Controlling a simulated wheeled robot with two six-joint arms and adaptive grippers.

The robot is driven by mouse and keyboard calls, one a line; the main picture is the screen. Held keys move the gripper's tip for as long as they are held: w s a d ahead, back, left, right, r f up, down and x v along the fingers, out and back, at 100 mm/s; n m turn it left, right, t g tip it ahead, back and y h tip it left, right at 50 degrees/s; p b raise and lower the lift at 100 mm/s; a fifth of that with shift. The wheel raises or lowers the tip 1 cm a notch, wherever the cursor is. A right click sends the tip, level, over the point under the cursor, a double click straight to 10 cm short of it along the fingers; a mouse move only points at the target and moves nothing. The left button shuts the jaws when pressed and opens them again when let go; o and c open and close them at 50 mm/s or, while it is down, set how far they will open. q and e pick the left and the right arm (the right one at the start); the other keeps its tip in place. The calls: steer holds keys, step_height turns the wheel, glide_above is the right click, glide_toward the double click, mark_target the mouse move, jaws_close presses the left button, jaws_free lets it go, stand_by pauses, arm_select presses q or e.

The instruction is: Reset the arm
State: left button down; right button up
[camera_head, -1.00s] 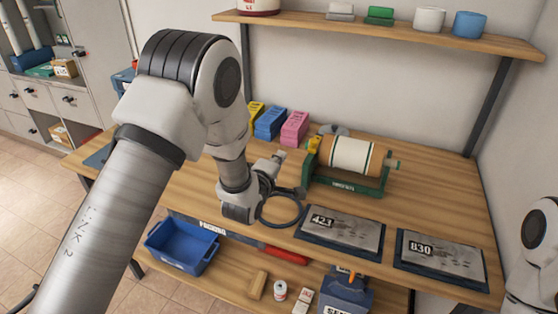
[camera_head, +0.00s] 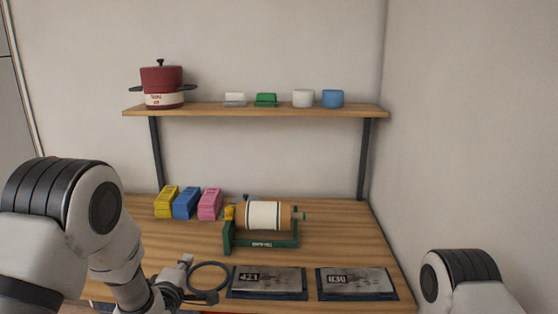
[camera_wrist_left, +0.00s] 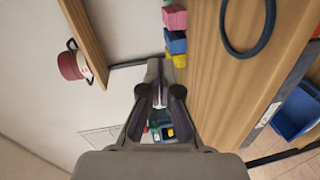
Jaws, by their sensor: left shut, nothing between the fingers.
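My left arm comes in from the left in the head view. Its gripper (camera_head: 186,262) is low over the wooden workbench, left of a dark ring (camera_head: 208,291). In the left wrist view the gripper's fingers (camera_wrist_left: 157,70) are together with nothing between them. That view is turned sideways and shows the bench, the ring and the colored boxes. Part of my right arm shows at the lower right of the head view, but its gripper is out of view.
The workbench (camera_head: 335,230) bears yellow (camera_head: 166,202), blue (camera_head: 186,203) and pink (camera_head: 210,204) boxes, a roll on a green stand (camera_head: 262,241), and plates marked 423 (camera_head: 268,281) and 830 (camera_head: 357,282). A wall shelf (camera_head: 215,110) holds a red pot (camera_head: 162,84) and several small items.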

arm_select(q)
steer(key=s+a+f+m+g, duration=0.1)
steer(key=s+f+g, duration=0.3)
steer(key=s+f, duration=0.55)
steer(key=s+a+f+g, duration=0.1)
steer(key=s+f+g, duration=0.2)
steer(key=s+f, duration=0.7)
steer(key=s+f+m+g, duration=0.4)
steer(key=s+m, duration=0.3)
steer(key=s, duration=0.4)
steer(key=s+f+m+g, duration=0.5)
steer(key=s+f+m, duration=0.1)
steer(key=s, duration=0.5)
steer(key=shift+s+a+m, duration=0.2)
steer(key=shift+a+m, duration=0.1)
steer(key=shift+m, duration=0.4)
